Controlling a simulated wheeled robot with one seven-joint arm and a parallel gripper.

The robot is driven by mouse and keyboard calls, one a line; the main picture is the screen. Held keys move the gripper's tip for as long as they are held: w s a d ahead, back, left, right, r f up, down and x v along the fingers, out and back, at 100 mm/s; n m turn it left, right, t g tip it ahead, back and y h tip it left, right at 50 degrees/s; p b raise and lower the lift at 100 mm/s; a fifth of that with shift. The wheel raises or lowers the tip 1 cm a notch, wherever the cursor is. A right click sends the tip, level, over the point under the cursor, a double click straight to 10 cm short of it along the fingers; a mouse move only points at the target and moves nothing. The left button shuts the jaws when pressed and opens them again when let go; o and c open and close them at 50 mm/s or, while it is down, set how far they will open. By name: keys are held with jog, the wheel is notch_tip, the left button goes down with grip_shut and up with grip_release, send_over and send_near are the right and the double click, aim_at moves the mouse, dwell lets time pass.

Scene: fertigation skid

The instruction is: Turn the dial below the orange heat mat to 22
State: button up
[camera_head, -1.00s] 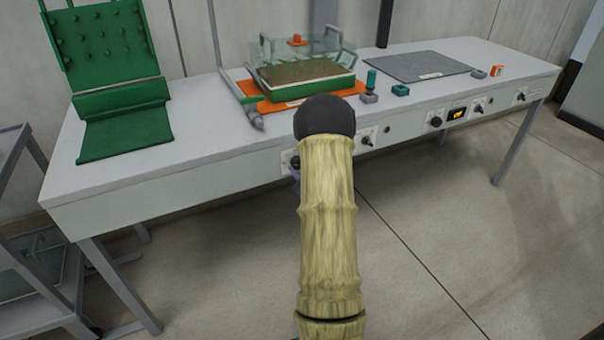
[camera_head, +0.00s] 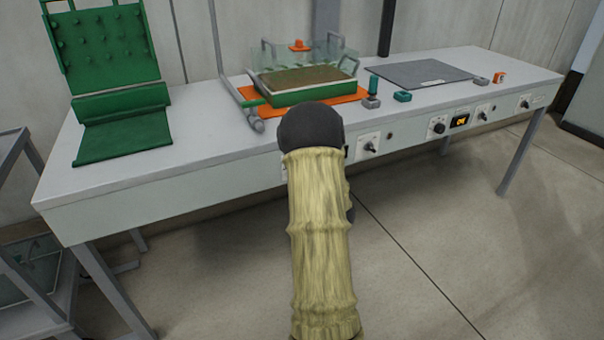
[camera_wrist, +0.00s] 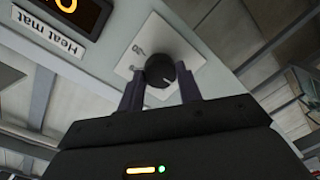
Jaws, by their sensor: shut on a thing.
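The orange heat mat (camera_head: 350,96) lies on the bench under a green tray (camera_head: 300,92) of brown soil with a clear cover. The black round dial (camera_wrist: 161,72) with a light pointer line sits on a white plate (camera_wrist: 142,50) in the wrist view. My gripper (camera_wrist: 160,80) is shut on the dial, one dark finger on each side. A "Heat mat" label (camera_wrist: 61,45) and part of an amber display (camera_wrist: 68,5) are beside it. The display is cut off, so its full reading cannot be told. My arm hides the dial and gripper in the head view.
More knobs (camera_head: 371,147) (camera_head: 438,127) and another amber display (camera_head: 460,121) line the bench front to the right. A grey mat (camera_head: 415,73) lies on the bench top. A grey rack (camera_head: 25,250) stands at left. The floor at right is clear.

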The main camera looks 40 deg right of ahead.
jog(key=o, duration=1)
jog(key=shift+s, duration=0.15)
jog(key=p+v, duration=0.4)
jog(key=v, duration=1)
jog(key=shift+s+p, duration=0.35)
jog(key=shift+s, duration=0.05)
jog(key=p, duration=0.2)
jog(key=shift+s+a+r+p, duration=0.1)
jog(key=shift+s+p, duration=0.2)
jog(key=shift+s, duration=0.05)
jog(key=p+v, duration=0.1)
jog(key=p, duration=0.3)
jog(key=shift+s+a+p, duration=0.1)
jog(key=shift+s+p, duration=0.25)
